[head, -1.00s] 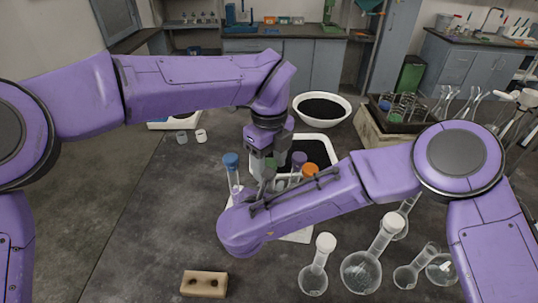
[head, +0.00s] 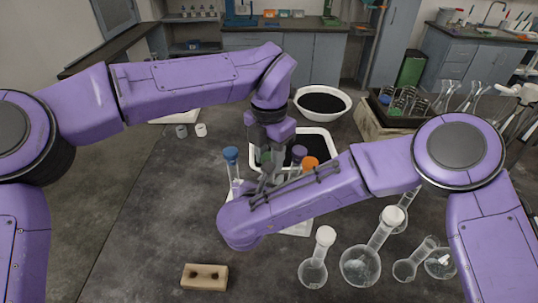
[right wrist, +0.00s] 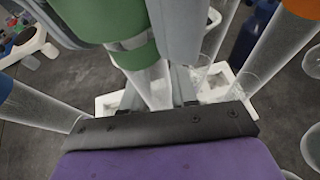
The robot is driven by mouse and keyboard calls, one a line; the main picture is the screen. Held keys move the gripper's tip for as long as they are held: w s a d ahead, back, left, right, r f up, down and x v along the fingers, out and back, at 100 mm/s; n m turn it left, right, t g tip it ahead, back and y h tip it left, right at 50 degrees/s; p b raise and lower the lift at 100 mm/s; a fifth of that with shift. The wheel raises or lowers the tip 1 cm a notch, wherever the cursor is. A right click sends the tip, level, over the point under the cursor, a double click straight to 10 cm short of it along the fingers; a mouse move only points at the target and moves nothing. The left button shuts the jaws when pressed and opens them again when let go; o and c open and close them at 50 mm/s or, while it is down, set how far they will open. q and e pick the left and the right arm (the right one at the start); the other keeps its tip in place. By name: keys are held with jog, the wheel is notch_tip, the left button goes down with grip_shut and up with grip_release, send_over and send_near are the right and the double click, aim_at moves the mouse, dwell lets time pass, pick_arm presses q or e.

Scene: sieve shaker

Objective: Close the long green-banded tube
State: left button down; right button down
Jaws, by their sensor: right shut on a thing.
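The long green-banded tube (right wrist: 150,85) is clear glass with a green band (right wrist: 137,55) near its top. In the right wrist view a wider green cap (right wrist: 95,15) is above the band, with a narrow pale strip between; I cannot tell whether it is seated. My left gripper (head: 266,160) points down from above, its grey fingers on either side of the green cap. My right gripper (right wrist: 165,95) is shut on the tube below the band. In the head view my right forearm hides most of the tube and these fingertips.
A blue-capped tube (head: 232,165) is on the left, and purple-capped (head: 299,153) and orange-capped (head: 310,164) tubes are close on the right. Stoppered flasks (head: 360,265) stand at the front right. A wooden block (head: 205,277) lies at the front left. The left tabletop is mostly clear.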

pick_arm(q)
jog(key=shift+m, duration=0.7)
jog(key=c, duration=0.7)
grip_release()
jog(key=shift+o, duration=0.2)
notch_tip(320, 180, up, 12)
